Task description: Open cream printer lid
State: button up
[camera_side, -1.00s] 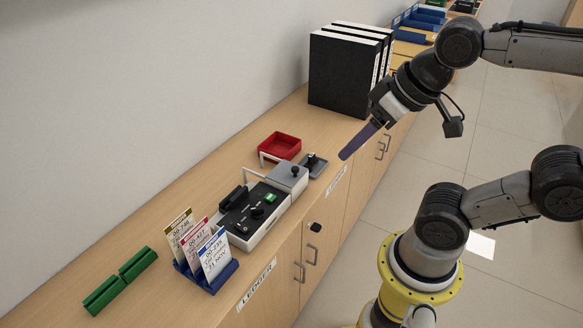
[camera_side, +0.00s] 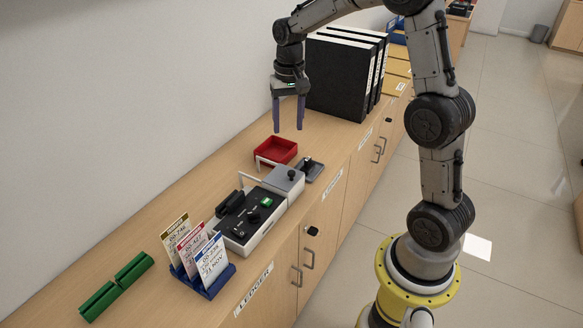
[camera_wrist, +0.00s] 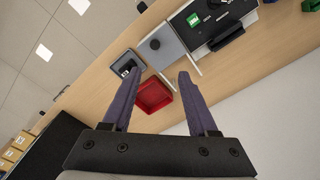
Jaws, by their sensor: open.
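The cream printer (camera_side: 265,228) sits on the wooden counter, with a black panel that has a green button and a black knob. Its grey lid (camera_side: 283,183) lies flat at the far end and looks shut. A small black knob (camera_side: 291,174) stands on the lid. The lid also shows in the wrist view (camera_wrist: 170,48), with a thin white bar along its side. My gripper (camera_side: 288,128) points down, open and empty, above the counter beyond the printer. In the wrist view its purple fingers (camera_wrist: 159,74) are spread, with the lid past their tips.
A red tray (camera_side: 270,157) sits behind the lid, below my gripper. A small grey tray (camera_side: 316,174) with a black item stands beside the lid. Black binders (camera_side: 340,75) stand to the right of my gripper.

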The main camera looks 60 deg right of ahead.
aim_at(291, 172)
jog(key=f, duration=1)
jog(key=d+f, duration=0.1)
jog(key=f, duration=0.4)
jog(key=shift+s+f, duration=0.15)
jog(key=shift+s, duration=0.05)
grip_shut()
dwell(1.0)
